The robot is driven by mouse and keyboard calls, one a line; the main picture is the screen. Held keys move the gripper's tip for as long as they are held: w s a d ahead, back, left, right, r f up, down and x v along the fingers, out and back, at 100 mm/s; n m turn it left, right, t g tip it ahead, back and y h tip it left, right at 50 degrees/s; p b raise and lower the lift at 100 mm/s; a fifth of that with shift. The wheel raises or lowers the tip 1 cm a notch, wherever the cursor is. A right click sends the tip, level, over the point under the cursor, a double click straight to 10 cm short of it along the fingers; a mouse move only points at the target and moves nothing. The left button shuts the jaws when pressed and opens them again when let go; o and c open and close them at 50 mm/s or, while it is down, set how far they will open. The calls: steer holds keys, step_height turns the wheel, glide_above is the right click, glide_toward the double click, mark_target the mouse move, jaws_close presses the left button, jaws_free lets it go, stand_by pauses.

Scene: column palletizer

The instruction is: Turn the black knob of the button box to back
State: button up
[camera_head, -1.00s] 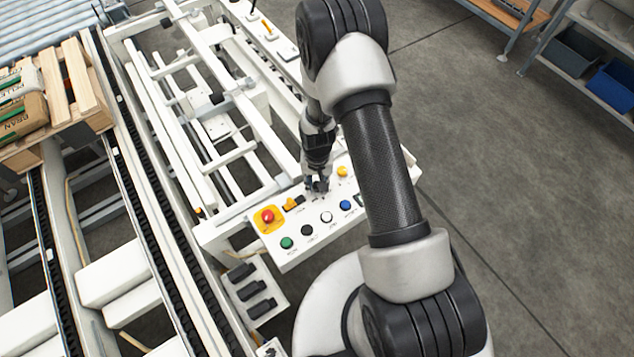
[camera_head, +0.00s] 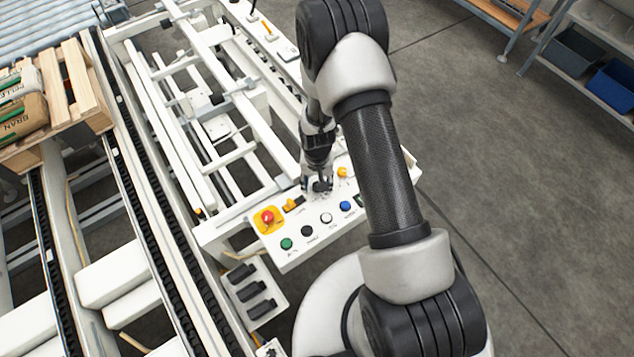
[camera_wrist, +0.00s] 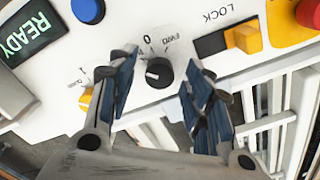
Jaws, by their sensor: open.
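The button box (camera_head: 299,218) is a white panel at the near end of the white frame. Its black knob (camera_wrist: 158,73) shows in the wrist view, with a pale indicator line and a printed scale with "0" beside it. My gripper (camera_wrist: 160,66) is open, with one blue-padded finger on each side of the knob in that view. I cannot tell whether either finger touches it. In the head view my gripper (camera_head: 321,187) points down at the panel's far side and hides the knob.
A red emergency button (camera_head: 267,216) and green, black, white and blue buttons sit nearby on the panel. A yellow LOCK switch (camera_wrist: 243,38), another yellow switch (camera_wrist: 87,98), a blue button (camera_wrist: 88,9) and a READY display (camera_wrist: 30,35) surround the knob. White frame rails lie behind.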

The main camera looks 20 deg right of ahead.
step_height(320, 180, up, 12)
stand_by(0.4)
stand_by(0.4)
steer(key=s+r+n+t, duration=0.1)
steer(key=s+r, duration=0.2)
steer(key=r, duration=0.7)
steer(key=s+r+n+t, duration=0.1)
steer(key=s+r, duration=0.2)
steer(key=r, duration=0.8)
steer(key=s+r+n+t+b, duration=0.1)
steer(key=s+r, duration=0.3)
steer(key=s, duration=0.3)
steer(key=s+r+n+t, duration=0.1)
steer(key=s+r, duration=0.3)
steer(key=s, duration=0.4)
steer(key=shift+s+r+t+b, duration=0.2)
steer(key=shift+t+b, duration=0.1)
steer(key=shift+b, duration=0.05)
